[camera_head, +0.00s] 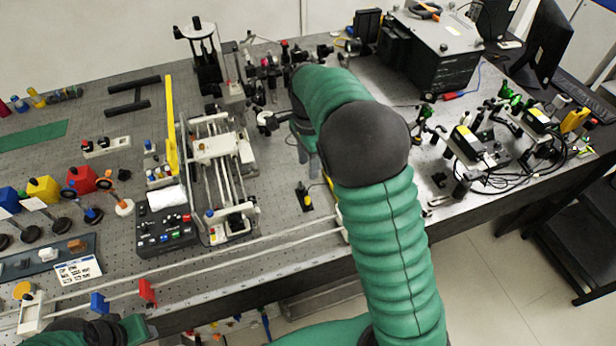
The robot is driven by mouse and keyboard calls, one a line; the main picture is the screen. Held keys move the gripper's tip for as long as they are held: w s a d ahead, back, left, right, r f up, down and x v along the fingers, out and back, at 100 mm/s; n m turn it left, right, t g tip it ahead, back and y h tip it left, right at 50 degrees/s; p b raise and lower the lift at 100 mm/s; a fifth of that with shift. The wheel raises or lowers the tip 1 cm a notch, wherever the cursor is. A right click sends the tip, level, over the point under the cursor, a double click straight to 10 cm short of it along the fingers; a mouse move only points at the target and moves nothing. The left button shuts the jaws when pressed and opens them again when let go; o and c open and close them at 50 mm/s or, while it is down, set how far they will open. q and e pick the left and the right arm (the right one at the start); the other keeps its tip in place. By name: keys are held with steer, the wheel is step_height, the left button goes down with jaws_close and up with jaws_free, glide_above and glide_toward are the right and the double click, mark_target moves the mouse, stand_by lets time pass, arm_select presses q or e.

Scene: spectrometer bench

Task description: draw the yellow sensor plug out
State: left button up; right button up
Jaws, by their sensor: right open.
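A small yellow plug (307,199) stands in a black base on the bench, left of my right arm. I take it for the sensor plug, but it is too small to tell how it is seated. My right gripper (309,168) hangs above and behind it, apart from it, with its grey fingers open. My right forearm and wrist cover part of the bench around it. Part of my left arm shows at the lower left edge; its gripper cannot be made out.
A rail frame (215,148) with a yellow upright bar and a black control box (166,222) stand to the left. Long pale rails (255,240) run along the front edge. Cabled instruments (470,143) crowd the right. Bare bench lies around the plug.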

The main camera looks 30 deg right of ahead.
mark_target(307, 198)
step_height(307, 198, down, 15)
steer(key=shift+s+a+f+p, duration=0.1)
steer(key=shift+a+f+p, duration=0.05)
steer(key=shift+p, duration=0.55)
steer(key=shift+a, duration=0.1)
steer(key=shift+c, duration=0.8)
steer(key=shift+a, duration=0.1)
jaws_close()
steer(key=shift+o, duration=0.8)
jaws_free()
